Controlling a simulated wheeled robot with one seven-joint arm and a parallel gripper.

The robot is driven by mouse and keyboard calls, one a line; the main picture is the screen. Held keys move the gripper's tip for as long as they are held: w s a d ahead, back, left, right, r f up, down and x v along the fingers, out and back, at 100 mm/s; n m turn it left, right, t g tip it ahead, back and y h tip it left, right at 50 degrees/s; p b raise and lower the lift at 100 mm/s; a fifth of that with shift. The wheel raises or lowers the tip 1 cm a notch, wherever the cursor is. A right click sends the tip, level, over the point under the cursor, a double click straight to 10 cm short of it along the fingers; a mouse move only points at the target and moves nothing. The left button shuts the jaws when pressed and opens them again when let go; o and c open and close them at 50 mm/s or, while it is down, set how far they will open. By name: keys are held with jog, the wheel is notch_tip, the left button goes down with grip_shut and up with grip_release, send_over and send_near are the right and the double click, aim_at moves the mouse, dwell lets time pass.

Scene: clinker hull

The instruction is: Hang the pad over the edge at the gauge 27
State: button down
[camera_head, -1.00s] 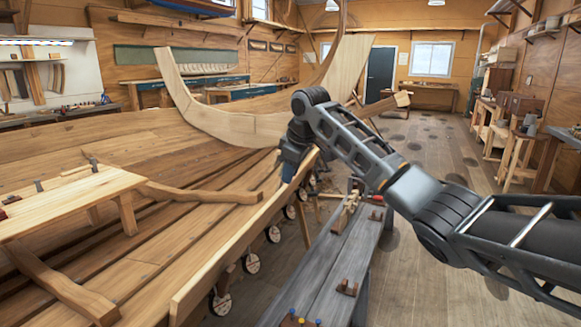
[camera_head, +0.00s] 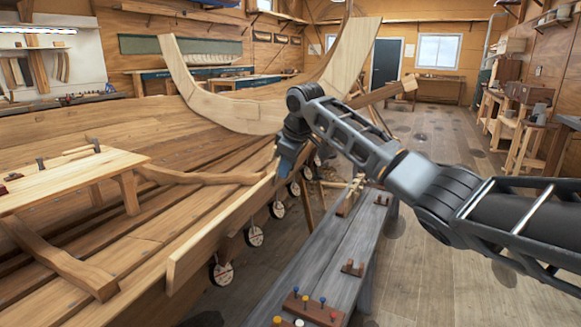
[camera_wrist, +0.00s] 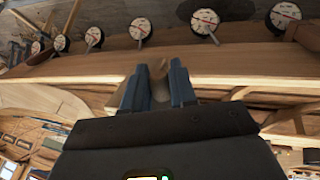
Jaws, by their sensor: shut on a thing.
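My gripper (camera_head: 286,163) is at the upper edge of the hull's top plank (camera_head: 225,220), with its blue fingers pointing down. In the wrist view its two blue fingers (camera_wrist: 159,82) reach across the pale plank edge (camera_wrist: 220,80), shut on a small grey-brown piece (camera_wrist: 160,90), apparently the pad. Most of that piece is hidden, and I cannot tell whether it touches the plank. Several round white gauges hang in a row along the outer side, one nearest the head camera (camera_head: 222,272) and one beyond the fingers in the wrist view (camera_wrist: 140,28). Their numbers are too small to read.
A long grey bench (camera_head: 335,245) with pegs and small blocks runs beside the hull on the right. A light wooden table (camera_head: 75,180) with tools stands inside the hull. The wooden floor (camera_head: 430,250) right of the bench is open.

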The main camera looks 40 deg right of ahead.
jog(key=b+x, duration=0.2)
jog(key=x, duration=0.5)
jog(key=shift+s+a+b, duration=0.3)
jog(key=shift+a, duration=0.5)
jog(key=shift+a+f, duration=0.1)
jog(key=shift+f, duration=0.2)
jog(key=c, duration=0.8)
grip_release()
jog(key=shift+v, duration=3.9)
